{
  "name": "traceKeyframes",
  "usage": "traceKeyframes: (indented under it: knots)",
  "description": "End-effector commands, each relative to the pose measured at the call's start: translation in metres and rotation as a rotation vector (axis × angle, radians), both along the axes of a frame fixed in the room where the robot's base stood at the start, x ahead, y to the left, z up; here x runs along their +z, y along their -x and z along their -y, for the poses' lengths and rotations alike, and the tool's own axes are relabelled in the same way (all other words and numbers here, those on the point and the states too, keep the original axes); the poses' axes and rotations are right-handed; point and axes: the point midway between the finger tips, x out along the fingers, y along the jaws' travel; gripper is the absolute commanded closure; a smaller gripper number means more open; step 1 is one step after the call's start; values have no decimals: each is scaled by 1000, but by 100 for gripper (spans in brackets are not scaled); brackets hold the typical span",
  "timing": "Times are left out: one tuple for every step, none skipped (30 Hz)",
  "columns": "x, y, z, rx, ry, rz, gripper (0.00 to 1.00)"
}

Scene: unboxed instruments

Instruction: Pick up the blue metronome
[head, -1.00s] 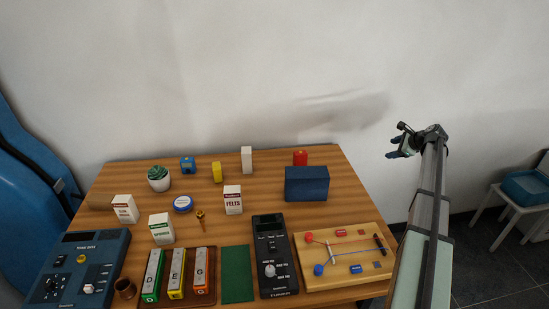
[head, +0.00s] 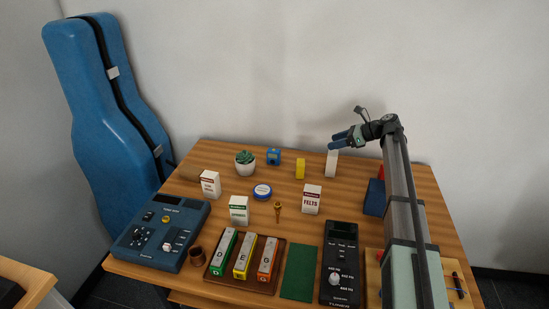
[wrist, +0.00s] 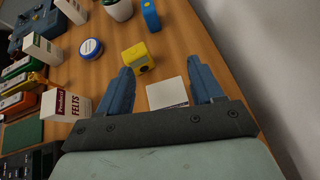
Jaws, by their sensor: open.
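The blue metronome (head: 274,157) is a small blue block with a yellow detail, standing near the back of the table, right of the potted plant. It also shows at the top of the wrist view (wrist: 150,16). My gripper (head: 342,140) is open above the back right of the table, to the right of the blue metronome and apart from it. In the wrist view its two blue fingers (wrist: 160,70) are spread, with a white block (wrist: 167,93) showing between them below. The jaws look empty.
A yellow block (head: 300,169) stands between the blue metronome and the white block. A potted plant (head: 245,161) stands just left of the metronome. A felts box (head: 311,199), a round blue tin (head: 262,191) and a dark blue box (head: 374,198) stand nearer the front. The wall is close behind.

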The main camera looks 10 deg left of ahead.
Motion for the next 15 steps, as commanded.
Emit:
traceKeyframes:
  knots:
    - [0, 4, -30, 33, -17, -17, 34]
    - [0, 6, -45, 50, -28, -24, 34]
    - [-2, 8, -65, 70, -42, -32, 34]
    - [-5, 9, -79, 83, -53, -33, 34]
    - [-9, 10, -94, 95, -64, -31, 34]
    - [-16, 8, -111, 104, -80, -21, 34]
    - [-22, 6, -122, 109, -90, -8, 34]
    - [-29, 4, -128, 108, -98, 6, 34]
    - [-35, 1, -135, 106, -107, 23, 34]
    - [-39, -1, -140, 105, -111, 36, 34]
    - [-43, -3, -144, 104, -115, 47, 34]
    - [-48, -5, -148, 101, -119, 59, 34]
    - [-50, -6, -150, 101, -120, 67, 34]
    - [-52, -7, -152, 99, -123, 73, 34]
    - [-54, -8, -153, 98, -125, 79, 34]
